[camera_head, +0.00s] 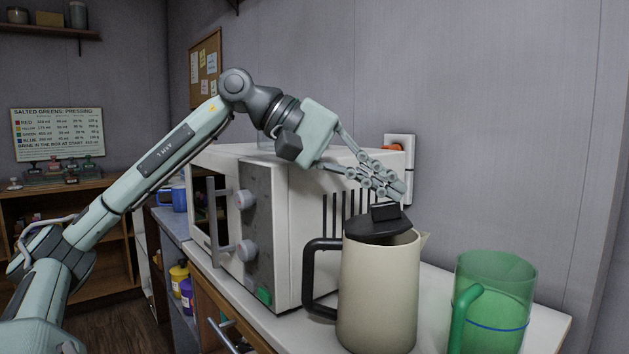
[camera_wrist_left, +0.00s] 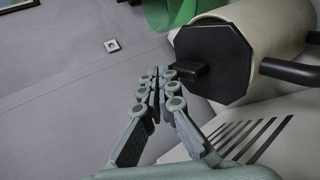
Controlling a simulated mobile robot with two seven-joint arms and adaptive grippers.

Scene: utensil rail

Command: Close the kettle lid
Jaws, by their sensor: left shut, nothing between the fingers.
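The cream kettle (camera_head: 378,295) stands upright on the white counter, with its black handle on the left and spout on the right; it also shows in the left wrist view (camera_wrist_left: 285,25). Its black lid (camera_head: 366,230) lies over the mouth, looking slightly tilted; I cannot tell whether it is fully seated. The lid's raised black tab (camera_head: 385,211) is on top. In the left wrist view the lid (camera_wrist_left: 225,60) is a dark angular plate. My left gripper (camera_head: 398,191) is shut and empty, fingertips just above the tab; contact is unclear. My right gripper is out of view.
A white microwave (camera_head: 290,235) with two knobs stands left of and behind the kettle, under my left arm. A green transparent jug (camera_head: 500,290) stands close on the right. Bare counter (camera_head: 440,285) shows between kettle and jug.

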